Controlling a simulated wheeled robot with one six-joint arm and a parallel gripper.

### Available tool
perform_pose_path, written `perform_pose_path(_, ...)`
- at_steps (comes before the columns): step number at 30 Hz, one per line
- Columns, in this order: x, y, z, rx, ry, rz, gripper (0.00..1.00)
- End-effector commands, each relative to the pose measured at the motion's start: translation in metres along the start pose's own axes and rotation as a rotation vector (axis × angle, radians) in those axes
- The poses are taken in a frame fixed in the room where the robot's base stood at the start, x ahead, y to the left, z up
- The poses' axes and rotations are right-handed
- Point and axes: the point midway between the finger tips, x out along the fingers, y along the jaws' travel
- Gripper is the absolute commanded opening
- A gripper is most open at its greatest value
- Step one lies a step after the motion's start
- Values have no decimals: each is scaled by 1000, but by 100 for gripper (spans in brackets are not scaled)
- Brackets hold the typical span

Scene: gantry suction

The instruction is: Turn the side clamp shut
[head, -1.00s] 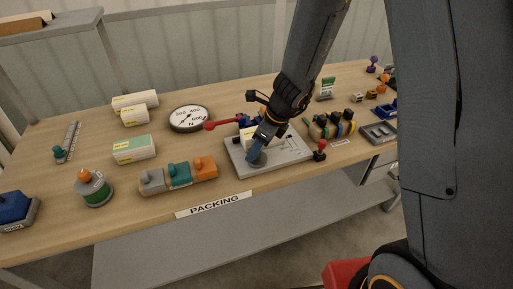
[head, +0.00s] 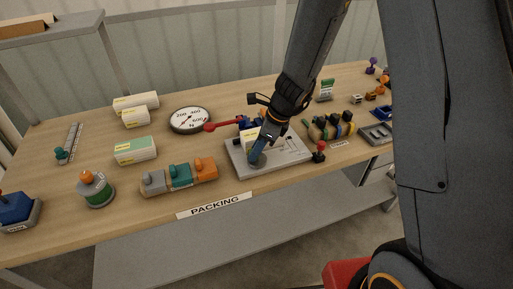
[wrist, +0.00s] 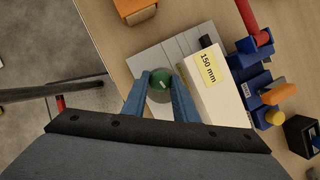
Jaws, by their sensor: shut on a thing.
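My gripper (head: 256,157) reaches down to the grey fixture plate (head: 287,157) near the front of the bench. In the wrist view its two blue fingers (wrist: 160,82) are shut on a round green knob (wrist: 160,77), one finger on each side. The knob has a small white mark and stands at the plate's edge, beside a white block (wrist: 216,92) labelled 150 mm. Blue clamp parts (wrist: 247,62) with a red lever (wrist: 247,14) stand along the block's other side. In the head view the fingers hide the knob.
A round dial (head: 190,120) and white boxes (head: 134,150) lie to the left. A row of grey, teal and orange blocks (head: 180,176) stands close left of the plate. A small red-topped knob (head: 319,147) and a striped bundle (head: 330,127) are close right.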

Motion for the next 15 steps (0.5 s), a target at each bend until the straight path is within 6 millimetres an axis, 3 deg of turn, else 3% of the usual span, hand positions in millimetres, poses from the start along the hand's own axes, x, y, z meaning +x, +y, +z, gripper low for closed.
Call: perform_pose_path(15,0,-5,1,-447,0,183,4)
